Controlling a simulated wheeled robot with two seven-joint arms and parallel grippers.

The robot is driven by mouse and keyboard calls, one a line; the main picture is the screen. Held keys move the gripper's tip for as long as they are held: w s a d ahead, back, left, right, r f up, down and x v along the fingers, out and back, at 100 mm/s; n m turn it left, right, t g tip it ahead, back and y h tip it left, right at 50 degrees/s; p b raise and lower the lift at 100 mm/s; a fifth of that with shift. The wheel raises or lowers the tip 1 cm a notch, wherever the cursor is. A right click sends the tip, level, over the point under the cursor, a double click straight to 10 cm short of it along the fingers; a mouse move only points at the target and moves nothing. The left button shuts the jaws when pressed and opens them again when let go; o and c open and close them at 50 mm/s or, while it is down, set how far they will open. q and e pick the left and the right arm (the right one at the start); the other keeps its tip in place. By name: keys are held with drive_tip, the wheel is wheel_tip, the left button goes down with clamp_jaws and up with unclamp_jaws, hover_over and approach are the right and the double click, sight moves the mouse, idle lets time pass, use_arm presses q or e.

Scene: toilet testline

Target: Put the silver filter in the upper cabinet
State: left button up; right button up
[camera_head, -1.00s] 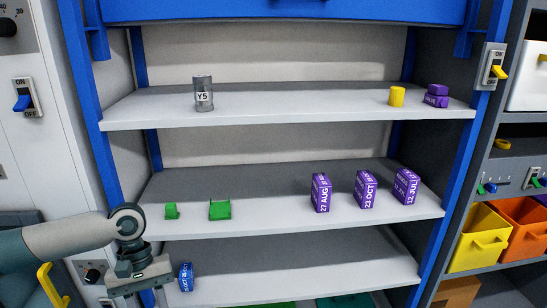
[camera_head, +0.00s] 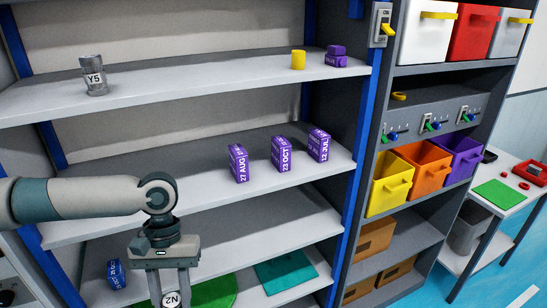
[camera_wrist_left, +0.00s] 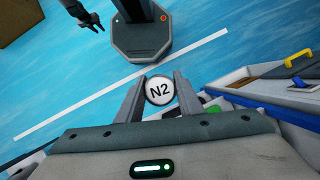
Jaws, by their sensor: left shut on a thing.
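My left gripper (camera_head: 170,285) is shut on a round-topped thing marked N2 (camera_head: 169,300), in front of the lower shelves; the marked end (camera_wrist_left: 160,91) sits between the fingers in the left wrist view. Most of its body is hidden, so I cannot tell if all of it is silver. A silver-grey canister marked Y5 (camera_head: 94,76) stands on the upper shelf (camera_head: 200,79) of the rack, far from the gripper. My right gripper (camera_wrist_left: 82,30) shows small and dark at the top left of the wrist view, fingers apart and empty.
A yellow cylinder (camera_head: 298,60) and purple pieces (camera_head: 336,56) are at the upper shelf's right end, with free room left of them. Purple dated boxes (camera_head: 281,155) stand on the middle shelf. A blue box (camera_head: 115,272) is low left. Coloured bins (camera_head: 388,185) fill the rack at right.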

use_arm(q)
drive_tip(key=shift+w+d+r+m, duration=0.25)
drive_tip(key=shift+w+r+m, duration=0.2)
drive_tip(key=shift+r, duration=0.2)
drive_tip(key=shift+w+r, duration=0.2)
wheel_tip(320, 180, down, 16)
drive_tip(key=b, duration=1.5)
drive_tip(key=shift+b, duration=0.35)
drive_tip(key=shift+s+d+r, duration=0.1)
drive_tip(key=shift+s+d, duration=0.05)
drive_tip(key=shift+a, duration=0.25)
